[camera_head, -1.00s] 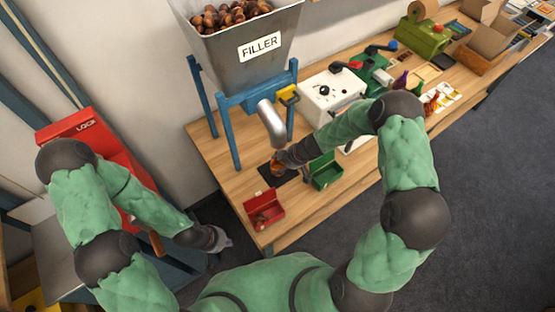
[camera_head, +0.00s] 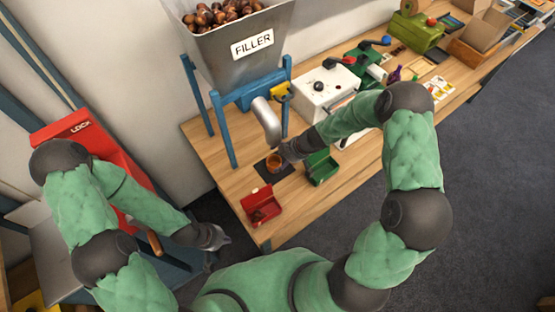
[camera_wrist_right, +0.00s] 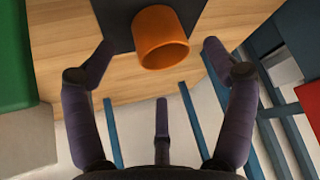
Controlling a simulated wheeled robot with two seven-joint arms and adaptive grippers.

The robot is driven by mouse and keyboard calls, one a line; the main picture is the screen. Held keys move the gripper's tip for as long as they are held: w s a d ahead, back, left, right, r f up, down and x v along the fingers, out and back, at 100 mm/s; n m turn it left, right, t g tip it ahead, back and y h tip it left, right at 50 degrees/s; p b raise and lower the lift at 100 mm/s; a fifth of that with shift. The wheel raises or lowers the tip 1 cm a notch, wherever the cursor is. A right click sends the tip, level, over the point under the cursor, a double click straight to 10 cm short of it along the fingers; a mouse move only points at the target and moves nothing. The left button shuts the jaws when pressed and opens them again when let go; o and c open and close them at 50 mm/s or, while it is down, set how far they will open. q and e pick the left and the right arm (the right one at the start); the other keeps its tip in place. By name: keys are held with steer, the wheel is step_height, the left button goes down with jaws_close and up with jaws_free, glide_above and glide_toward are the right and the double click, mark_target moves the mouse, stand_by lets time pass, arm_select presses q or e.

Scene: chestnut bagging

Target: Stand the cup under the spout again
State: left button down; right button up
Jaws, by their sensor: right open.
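The orange cup (camera_head: 273,165) stands on a dark square mat (camera_head: 262,172) on the wooden table, below the filler's grey spout (camera_head: 267,119). In the right wrist view the cup (camera_wrist_right: 162,38) is on the dark mat (camera_wrist_right: 112,18), ahead of the fingertips and apart from them. My right gripper (camera_head: 284,156) is open and empty, just right of the cup; its spread fingers show in the wrist view (camera_wrist_right: 158,62). My left gripper (camera_head: 220,238) hangs off the table at lower left; its fingers are too small to judge.
The filler hopper (camera_head: 240,45), full of chestnuts, stands on blue legs behind the cup. A green bin (camera_head: 322,168) is right of my right gripper, and a red bin (camera_head: 262,207) is in front. A white machine (camera_head: 325,93) stands further right. A red locker-like unit (camera_head: 90,150) is at left.

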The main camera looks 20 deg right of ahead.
steer(key=p+v, duration=0.1)
steer(key=v, duration=0.7)
steer(key=shift+r, duration=0.2)
steer(key=shift+s+d, duration=0.1)
stand_by(1.0)
